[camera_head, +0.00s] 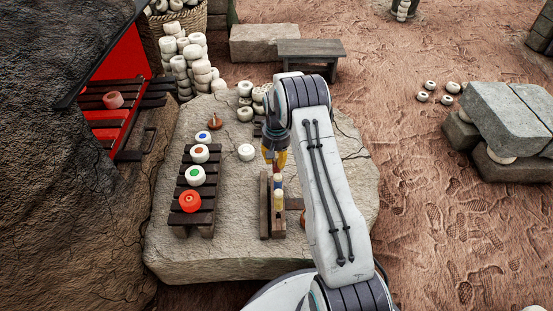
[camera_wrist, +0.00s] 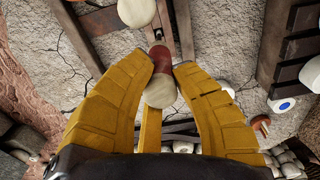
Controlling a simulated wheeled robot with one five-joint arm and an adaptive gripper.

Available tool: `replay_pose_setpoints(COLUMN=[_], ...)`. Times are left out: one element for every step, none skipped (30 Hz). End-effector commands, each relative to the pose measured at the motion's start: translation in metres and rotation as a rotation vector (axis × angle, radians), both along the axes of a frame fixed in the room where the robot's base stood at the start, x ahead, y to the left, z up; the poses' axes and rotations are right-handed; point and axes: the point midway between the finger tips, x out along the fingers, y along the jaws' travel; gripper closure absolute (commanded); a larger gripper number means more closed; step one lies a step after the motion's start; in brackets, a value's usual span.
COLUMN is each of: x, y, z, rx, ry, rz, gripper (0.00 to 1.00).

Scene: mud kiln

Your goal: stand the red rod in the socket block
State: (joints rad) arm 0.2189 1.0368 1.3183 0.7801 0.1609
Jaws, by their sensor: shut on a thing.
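In the wrist view my gripper (camera_wrist: 176,78) is shut on the red rod (camera_wrist: 157,60), which has a pale end facing the camera. The rod's far end points toward the dark wooden socket block (camera_wrist: 186,22); I cannot tell whether it is in a socket or above it. A pale round rod end (camera_wrist: 137,10) shows beside it. In the head view my gripper (camera_head: 274,158) hangs over the back end of the socket block (camera_head: 264,207) on the stone slab. The red rod is mostly hidden there by the fingers.
Left of the block, a slatted dark rack (camera_head: 206,218) holds white and red rings. A loose white ring (camera_head: 246,152) and a small brown top-like piece (camera_head: 215,121) lie on the stone slab (camera_head: 235,262). The kiln (camera_head: 55,180) rises at the left.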

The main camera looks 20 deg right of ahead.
Motion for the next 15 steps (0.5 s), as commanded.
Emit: replay_pose_setpoints(x=[0.000, 0.000, 0.000, 0.000, 0.000, 0.000, 0.000, 0.000, 0.000, 0.000, 0.000, 0.000, 0.000, 0.000, 0.000], y=[0.000, 0.000, 0.000, 0.000, 0.000, 0.000, 0.000, 0.000, 0.000, 0.000, 0.000, 0.000, 0.000, 0.000, 0.000], z=[-0.002, -0.002, -0.003, -0.004, -0.005, -0.005, -0.006, -0.007, -0.008, -0.008, -0.009, -0.010, -0.010, -0.011, -0.012], rx=[0.000, 0.000, 0.000, 0.000, 0.000, 0.000, 0.000, 0.000, 0.000, 0.000, 0.000, 0.000, 0.000, 0.000, 0.000], ry=[0.000, 0.000, 0.000, 0.000, 0.000, 0.000, 0.000, 0.000, 0.000, 0.000, 0.000, 0.000, 0.000, 0.000, 0.000], rz=[0.000, 0.000, 0.000, 0.000, 0.000, 0.000, 0.000, 0.000, 0.000, 0.000, 0.000, 0.000, 0.000, 0.000, 0.000], gripper=[1.00, 1.00, 1.00, 1.00, 1.00, 1.00, 1.00, 1.00, 1.00, 1.00, 1.00, 1.00, 1.00, 1.00, 1.00])
